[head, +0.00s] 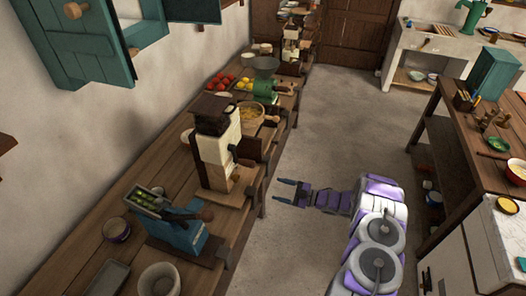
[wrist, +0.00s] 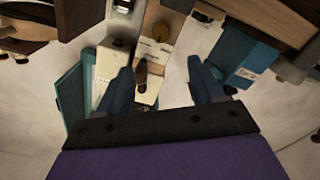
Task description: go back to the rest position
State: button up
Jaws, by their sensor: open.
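My gripper (head: 288,192) shows in the head view at the end of my purple and grey arm. It is over the floor, just right of the long wooden counter's edge. Its two fingers are spread apart with nothing between them. In the wrist view the gripper (wrist: 166,85) shows two dark blue fingers, apart and empty. Behind them are a cream box-like machine (wrist: 153,60) and a blue thing (wrist: 245,62), both turned in the picture.
The long wooden counter (head: 95,220) at left carries a cream machine (head: 218,148), a blue device (head: 180,235) and a white bowl (head: 159,279). A wooden table (head: 450,115) stands at right. The grey floor (head: 340,120) between is clear. A stone sink (head: 440,45) is at the back.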

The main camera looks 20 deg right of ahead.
jog(key=w+d+r+m+t+h, duration=0.2)
jog(key=w+d+r+m+h, duration=0.4)
jog(key=w+r+h, duration=0.6)
jog(key=s+d+r+m+g+h, duration=0.1)
jog(key=s+r+m+g+h, duration=0.15)
jog(key=r, duration=0.35)
jog(key=s+d+r+m+g+h, duration=0.1)
jog(key=s+d+r+m+h, duration=0.1)
jog(key=s+r+h, duration=0.3)
jog(key=s+a+r+m+g+y, duration=0.1)
jog(key=s+a, duration=0.6)
jog(key=s, duration=0.8)
jog(key=s+a+r+m+g+y, duration=0.2)
jog(key=s+a+g, duration=0.4)
jog(key=s, duration=1)
jog(key=s+a+r+m+g+y, duration=0.2)
jog(key=s+a, duration=0.8)
jog(key=s, duration=0.6)
notch_tip(320, 180, up, 2)
jog(key=shift+s+r+m+g, duration=0.2)
jog(key=shift+m+g, duration=0.45)
jog(key=shift+g, duration=0.3)
